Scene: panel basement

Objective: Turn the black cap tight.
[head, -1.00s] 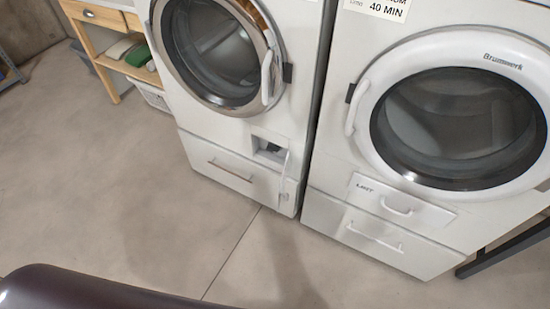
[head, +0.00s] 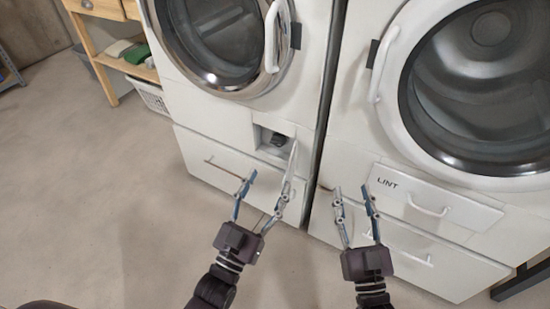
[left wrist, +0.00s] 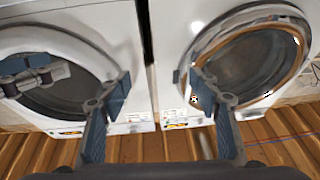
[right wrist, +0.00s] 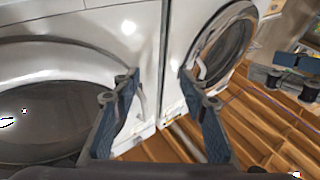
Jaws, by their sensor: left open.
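The black cap (head: 278,140) is a small dark shape inside an open recess low on the front of the left machine, in the head view. The white flap (head: 291,165) of that recess stands open on its right side. My left gripper (head: 264,190) is open and empty, in front of and below the recess, its fingers apart from the cap. My right gripper (head: 353,195) is open and empty in front of the right machine's lower drawers. I cannot make out the cap in either wrist view. Both wrist views show spread fingers with nothing between them.
The left machine (head: 215,125) and right machine (head: 370,145) stand side by side with a narrow gap. A LINT drawer (head: 470,212) is on the right one. A wooden shelf (head: 130,66) and white basket (head: 152,98) are at the left. The floor (head: 90,220) at left is clear.

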